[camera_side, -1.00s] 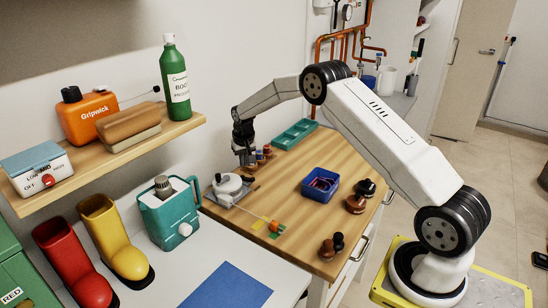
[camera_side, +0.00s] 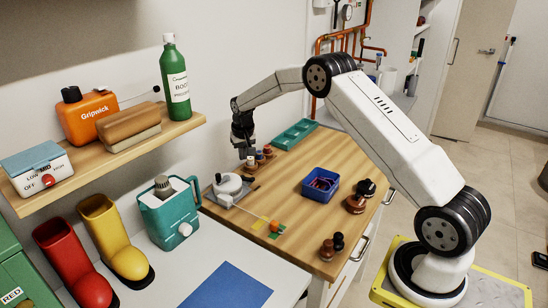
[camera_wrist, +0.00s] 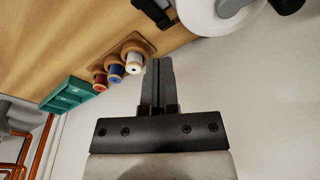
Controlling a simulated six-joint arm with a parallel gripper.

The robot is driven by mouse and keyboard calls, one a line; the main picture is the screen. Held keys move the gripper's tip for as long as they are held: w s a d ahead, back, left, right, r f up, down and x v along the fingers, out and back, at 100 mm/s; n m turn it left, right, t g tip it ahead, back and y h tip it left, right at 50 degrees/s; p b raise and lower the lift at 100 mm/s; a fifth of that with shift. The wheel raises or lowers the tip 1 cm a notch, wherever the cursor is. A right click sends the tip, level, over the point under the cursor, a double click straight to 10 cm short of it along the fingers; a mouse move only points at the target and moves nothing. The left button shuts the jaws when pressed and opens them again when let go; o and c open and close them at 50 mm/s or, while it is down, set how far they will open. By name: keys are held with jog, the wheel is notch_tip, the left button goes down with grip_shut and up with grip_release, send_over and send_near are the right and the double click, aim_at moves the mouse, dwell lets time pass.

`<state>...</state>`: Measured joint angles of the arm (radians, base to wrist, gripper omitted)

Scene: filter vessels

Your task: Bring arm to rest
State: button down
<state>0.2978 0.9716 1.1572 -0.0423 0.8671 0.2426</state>
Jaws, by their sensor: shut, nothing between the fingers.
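My gripper (camera_side: 244,152) is over the back left of the wooden table (camera_side: 290,205), near the wall. In the wrist view my gripper (camera_wrist: 158,66) has its fingers together with nothing between them. Close beside the fingertips is a wooden holder (camera_wrist: 147,47) with white, blue and red spools. In the side view the holder's spools (camera_side: 267,150) are partly hidden by the gripper. I cannot tell how high the fingertips are above the table.
A round white device (camera_side: 228,184) sits just in front of the gripper. A teal tray (camera_side: 294,135) lies behind to the right. A blue bin (camera_side: 320,184) and several brown and black knobs (camera_side: 355,203) stand toward the right. A shelf (camera_side: 185,134) juts out at left.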

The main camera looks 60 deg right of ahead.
jog(key=s+a+r+n, duration=0.1)
jog(key=s+a+n, duration=0.1)
jog(key=s+a, duration=0.4)
jog(key=s+a+r+n, duration=0.2)
jog(key=s+a, duration=0.4)
jog(key=s, duration=0.8)
jog(key=s+a+r+n+t, duration=0.1)
jog(key=s+a+r, duration=0.1)
jog(key=s+a, duration=0.4)
jog(key=s, duration=0.4)
jog(key=shift+a+n+y, duration=0.2)
jog(key=shift+n+y, duration=0.2)
